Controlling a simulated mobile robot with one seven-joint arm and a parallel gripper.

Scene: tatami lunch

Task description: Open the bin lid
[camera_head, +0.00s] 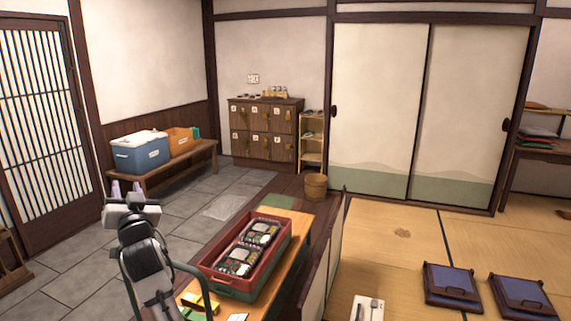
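A small round wooden bin (315,190) stands on the dark wood floor strip, left of the sliding doors. Its top looks flat and covered, as if the lid is down, but it is too small to be sure. My gripper (126,187) is at the left, above the stone floor, with its two pale fingers pointing up and away. The fingers are apart with nothing seen between them. My gripper is far from the bin, well to its left and nearer the camera.
A low wooden table (273,287) with a red crate (209,268) of lunch boxes stands between my arm and the bin. A blue cooler (140,156) and an orange box (181,146) sit on a bench. Stone floor (190,213) is clear left of the table.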

